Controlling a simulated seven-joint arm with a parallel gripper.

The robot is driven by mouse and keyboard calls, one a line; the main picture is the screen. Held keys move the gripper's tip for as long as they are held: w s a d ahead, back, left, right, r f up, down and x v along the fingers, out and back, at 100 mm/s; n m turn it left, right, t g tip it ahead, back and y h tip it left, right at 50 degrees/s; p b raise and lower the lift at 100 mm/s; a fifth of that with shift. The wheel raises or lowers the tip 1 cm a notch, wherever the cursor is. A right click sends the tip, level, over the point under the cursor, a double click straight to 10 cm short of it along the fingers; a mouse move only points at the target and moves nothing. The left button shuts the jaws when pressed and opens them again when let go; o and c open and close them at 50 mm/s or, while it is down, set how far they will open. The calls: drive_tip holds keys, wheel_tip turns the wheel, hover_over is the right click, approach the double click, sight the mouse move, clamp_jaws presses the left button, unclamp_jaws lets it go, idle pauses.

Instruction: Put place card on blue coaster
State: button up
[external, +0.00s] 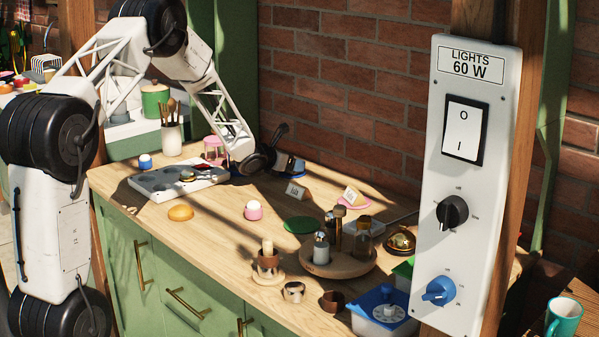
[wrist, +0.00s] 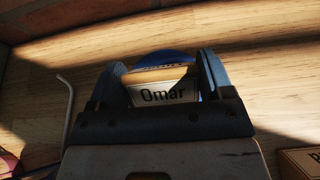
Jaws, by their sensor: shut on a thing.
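A place card reading "Omar" (wrist: 163,94) is between the two fingers of my gripper (wrist: 163,76) in the wrist view, and the gripper is shut on it. The blue coaster (wrist: 166,56) shows directly behind and beneath the card, partly hidden by the card and fingers. I cannot tell whether the card touches the coaster. In the external view my gripper (external: 290,163) is low over the back of the table by the wall, and a blue edge of the coaster (external: 296,175) shows beneath it.
Two other place cards (external: 295,192) stand in front and to the right, one by a pink coaster (external: 366,204). A green coaster (external: 301,225) lies nearer the front. A round wooden tray (external: 338,267) holds bottles and a mill. A brick wall (external: 345,110) closes off the back.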

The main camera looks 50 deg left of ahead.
drive_tip(key=shift+f, duration=0.15)
drive_tip(key=o, duration=0.9)
drive_tip(key=shift+r, duration=0.2)
drive_tip(key=shift+v, duration=6)
